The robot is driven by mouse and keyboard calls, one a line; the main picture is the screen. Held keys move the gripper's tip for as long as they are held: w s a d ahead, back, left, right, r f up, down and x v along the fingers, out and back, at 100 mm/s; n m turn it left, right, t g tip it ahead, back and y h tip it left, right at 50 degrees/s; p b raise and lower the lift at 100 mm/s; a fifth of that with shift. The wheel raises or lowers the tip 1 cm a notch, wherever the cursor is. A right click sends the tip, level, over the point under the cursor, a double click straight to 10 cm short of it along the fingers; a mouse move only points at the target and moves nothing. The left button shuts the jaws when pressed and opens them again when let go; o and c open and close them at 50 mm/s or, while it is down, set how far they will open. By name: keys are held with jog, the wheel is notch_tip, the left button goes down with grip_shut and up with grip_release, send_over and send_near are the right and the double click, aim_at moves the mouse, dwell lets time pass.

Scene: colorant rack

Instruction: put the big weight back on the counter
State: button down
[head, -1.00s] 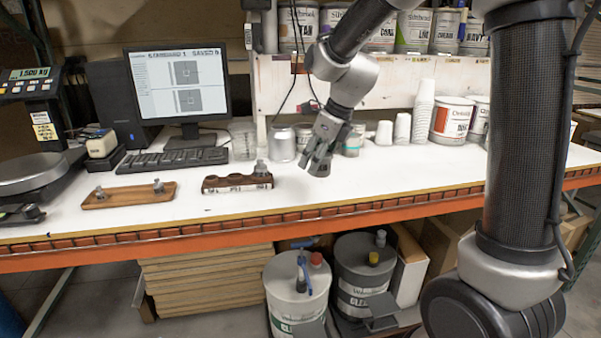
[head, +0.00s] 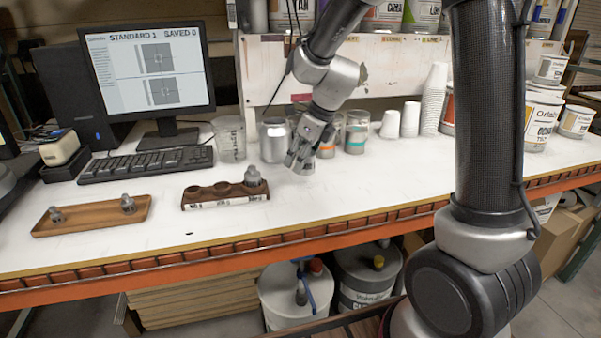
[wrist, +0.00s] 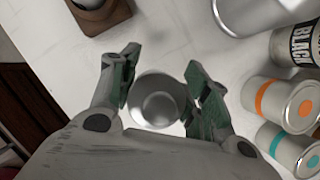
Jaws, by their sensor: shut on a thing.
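My gripper (head: 301,163) is low over the white counter (head: 330,198), just right of the dark wooden weight block. In the wrist view its two fingers (wrist: 160,88) stand on either side of a round silver metal weight (wrist: 160,106), which I take for the big weight, and are shut on it. The weight is seen from above. In the head view the fingers largely hide it, and I cannot tell whether its base touches the counter.
The dark wooden block (head: 226,195) holds a smaller weight (head: 252,177) at its right end. A wooden tray (head: 92,216) with two small weights lies left. A metal can (head: 275,140) and striped cans (head: 357,132) stand close behind my gripper. The counter's front is clear.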

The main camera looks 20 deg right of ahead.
jog(key=shift+f, duration=2.1)
jog(key=c, duration=0.7)
grip_release()
jog(key=shift+f, duration=0.15)
jog(key=v, duration=1.2)
jog(key=s+d+r+n+h, duration=0.1)
jog(key=s+d+n, duration=0.3)
jog(key=s+n, duration=0.4)
jog(key=s+d+r+n+h, duration=0.1)
jog(key=s+d+n, duration=0.3)
jog(key=s+n, duration=0.4)
jog(key=s+d+r+n+t+h, duration=0.1)
jog(key=s+d+r+n, duration=0.2)
jog(key=s+n, duration=0.5)
jog(key=d+n, duration=0.1)
jog(key=n, duration=0.2)
jog(key=shift+s+d, duration=0.15)
jog(key=shift+d, duration=0.15)
